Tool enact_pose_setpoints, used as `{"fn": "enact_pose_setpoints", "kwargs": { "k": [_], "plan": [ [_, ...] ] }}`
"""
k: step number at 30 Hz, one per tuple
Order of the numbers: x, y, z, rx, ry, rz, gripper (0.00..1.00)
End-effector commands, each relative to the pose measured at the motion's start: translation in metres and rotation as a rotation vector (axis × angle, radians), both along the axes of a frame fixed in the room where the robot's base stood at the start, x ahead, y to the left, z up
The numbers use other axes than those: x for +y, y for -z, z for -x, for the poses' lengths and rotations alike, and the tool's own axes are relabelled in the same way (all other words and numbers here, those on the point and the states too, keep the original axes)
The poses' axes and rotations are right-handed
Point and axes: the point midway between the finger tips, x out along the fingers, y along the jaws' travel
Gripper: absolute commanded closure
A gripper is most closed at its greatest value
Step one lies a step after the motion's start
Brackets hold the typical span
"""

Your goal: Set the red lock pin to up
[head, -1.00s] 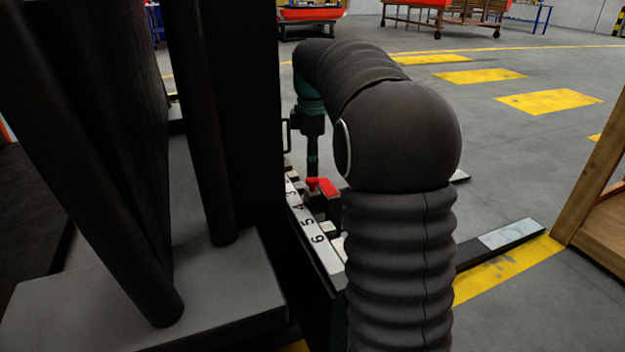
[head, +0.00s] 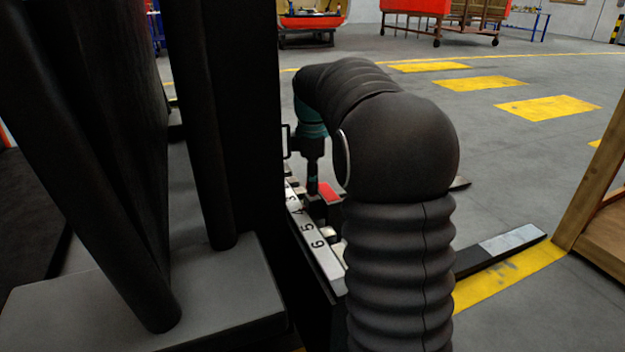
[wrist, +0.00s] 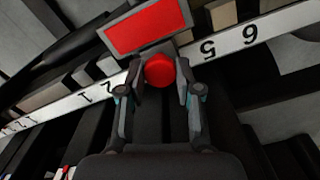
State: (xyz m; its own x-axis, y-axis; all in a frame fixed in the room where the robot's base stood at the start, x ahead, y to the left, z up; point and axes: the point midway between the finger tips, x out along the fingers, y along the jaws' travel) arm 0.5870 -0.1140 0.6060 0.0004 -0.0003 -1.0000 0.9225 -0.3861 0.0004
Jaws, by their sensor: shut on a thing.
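The red lock pin shows in the wrist view as a round red knob (wrist: 160,71) between my fingertips. My gripper (wrist: 160,88) is shut on it, with one finger on each side. A red rectangular plate (wrist: 145,26) in a grey frame sits just beyond the knob. In the head view the red plate (head: 329,192) shows beside my gripper (head: 312,190), above the numbered strip. The knob cannot be made out in the head view, and my arm covers part of the area.
A white numbered strip (head: 318,244) runs beside the pin, with blocks along it. A tall dark structure (head: 240,120) stands close on the left. A wooden frame (head: 590,205) stands at the right. Open grey floor lies beyond my arm.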

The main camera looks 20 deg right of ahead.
Motion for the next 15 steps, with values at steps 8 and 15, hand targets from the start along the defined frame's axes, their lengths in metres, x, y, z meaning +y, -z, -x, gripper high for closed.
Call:
{"fn": "enact_pose_setpoints", "kwargs": {
  "k": [8, 15],
  "plan": [
    [0.000, -0.012, 0.000, 0.001, 0.000, 0.000, 1.00],
    [0.000, -0.036, 0.000, 0.001, 0.000, 0.000, 1.00]
  ]
}}
